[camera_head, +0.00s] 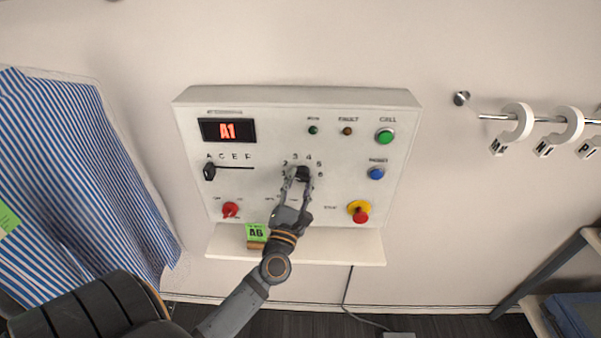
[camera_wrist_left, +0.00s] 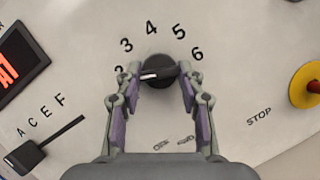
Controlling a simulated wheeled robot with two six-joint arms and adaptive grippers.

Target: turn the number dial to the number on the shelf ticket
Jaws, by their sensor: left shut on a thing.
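The black number dial (camera_wrist_left: 160,82) sits on the white control panel (camera_head: 290,207), with the numbers 2 to 6 showing around it. In the head view the dial (camera_head: 303,173) is partly covered by my gripper. Its white mark points left, towards the low-number end; the 1 is hidden. My left gripper (camera_head: 298,177) is shut on the dial, one finger on each side, as the left wrist view (camera_wrist_left: 157,73) shows. The display (camera_head: 228,131) reads A1 in red. The green shelf ticket (camera_head: 257,232) reads A6. My right gripper is not in view.
The letter slider (camera_head: 209,172) stands at A. A red knob (camera_head: 230,209), a yellow-and-red stop button (camera_head: 359,211), a blue button (camera_head: 376,173) and a green button (camera_head: 385,136) are around the dial. A shelf (camera_head: 340,250) runs below. Striped cloth (camera_head: 80,170) hangs left.

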